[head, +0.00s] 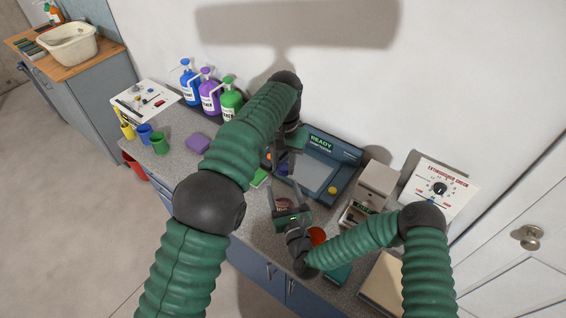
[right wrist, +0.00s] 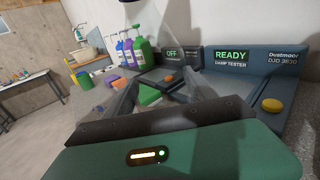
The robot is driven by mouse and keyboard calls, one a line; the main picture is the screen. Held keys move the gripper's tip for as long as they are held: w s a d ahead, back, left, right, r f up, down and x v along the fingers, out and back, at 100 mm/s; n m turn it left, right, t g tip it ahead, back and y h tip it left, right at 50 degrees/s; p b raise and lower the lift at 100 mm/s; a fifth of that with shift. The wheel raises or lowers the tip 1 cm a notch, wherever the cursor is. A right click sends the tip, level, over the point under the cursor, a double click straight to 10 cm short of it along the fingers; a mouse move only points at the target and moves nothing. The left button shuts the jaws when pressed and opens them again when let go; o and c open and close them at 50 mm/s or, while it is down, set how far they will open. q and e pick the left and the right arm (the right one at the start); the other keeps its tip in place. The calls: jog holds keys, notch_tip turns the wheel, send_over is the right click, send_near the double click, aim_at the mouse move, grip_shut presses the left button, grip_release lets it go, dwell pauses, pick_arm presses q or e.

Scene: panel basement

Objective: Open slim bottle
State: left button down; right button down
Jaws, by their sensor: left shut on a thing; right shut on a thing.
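My left gripper (head: 284,160) reaches down over the counter in front of the tester. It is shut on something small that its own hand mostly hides. My right gripper (head: 285,192) is just below it in the head view, its fingers pointing up towards the left hand. It is shut, but the thing between its fingers is hard to make out. In the right wrist view its grey fingers (right wrist: 158,85) look pale and blurred. I cannot clearly make out the slim bottle or its cap; the two hands are close together around where it would be.
The damp tester (head: 325,172) reads READY and has a yellow button (right wrist: 271,104). Blue (head: 189,82), purple (head: 209,95) and green (head: 231,100) jugs stand by the wall. A purple sponge (head: 198,143), cups, a red cup (head: 317,236) and a grey box (head: 376,184) crowd the counter (head: 179,120).

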pick_arm(q)
jog(key=n, duration=0.6)
jog(key=shift+w+d+r, duration=0.1)
jog(key=shift+w, duration=0.05)
jog(key=n, duration=1.3)
jog(key=shift+w, duration=0.1)
jog(key=n, duration=0.4)
jog(key=shift+r+n, duration=0.1)
jog(key=shift+n, duration=0.2)
jog(key=shift+r, duration=0.15)
jog(key=shift+r, duration=0.95)
